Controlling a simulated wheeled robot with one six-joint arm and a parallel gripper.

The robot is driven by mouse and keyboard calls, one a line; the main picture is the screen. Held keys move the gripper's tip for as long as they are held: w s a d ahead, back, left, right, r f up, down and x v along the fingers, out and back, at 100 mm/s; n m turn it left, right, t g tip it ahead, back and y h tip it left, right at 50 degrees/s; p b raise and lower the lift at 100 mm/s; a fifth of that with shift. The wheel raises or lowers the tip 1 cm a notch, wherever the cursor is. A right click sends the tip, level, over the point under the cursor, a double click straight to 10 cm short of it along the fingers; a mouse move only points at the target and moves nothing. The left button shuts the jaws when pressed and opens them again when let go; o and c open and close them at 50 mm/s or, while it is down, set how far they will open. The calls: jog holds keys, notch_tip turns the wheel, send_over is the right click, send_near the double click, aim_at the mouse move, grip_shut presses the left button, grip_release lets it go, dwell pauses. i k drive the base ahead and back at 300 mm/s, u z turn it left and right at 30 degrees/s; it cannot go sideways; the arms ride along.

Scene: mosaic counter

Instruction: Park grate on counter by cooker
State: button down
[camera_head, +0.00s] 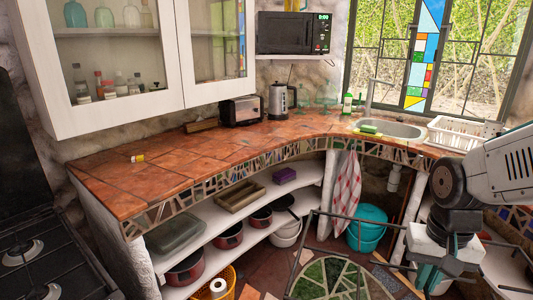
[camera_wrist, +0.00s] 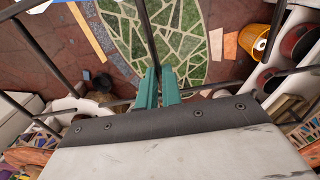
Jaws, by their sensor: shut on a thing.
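My gripper (camera_head: 432,274) is at the lower right, pointing down in front of the counter. Its teal fingers (camera_wrist: 158,88) are shut on the grate (camera_wrist: 148,35), a frame of thin dark metal bars. The grate (camera_head: 301,252) hangs over the floor, apart from the counter, its far bars overlapping the shelves' right side. Some bars are hidden by my wrist. The counter (camera_head: 150,182) has a terracotta tiled top with a mosaic edge. The black cooker (camera_head: 62,262) stands at the lower left, with burners showing, beside the counter's left end.
A toaster (camera_head: 240,111), kettle (camera_head: 279,101) and wooden block (camera_head: 201,125) stand at the back. Wall cabinets (camera_head: 165,60) overhang the counter. The front left tiles are clear. Pots and a tray fill the shelves below.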

aim_at(171, 171)
jog(key=i, duration=2.3)
jog(key=u, duration=2.4)
jog(key=i, duration=0.5)
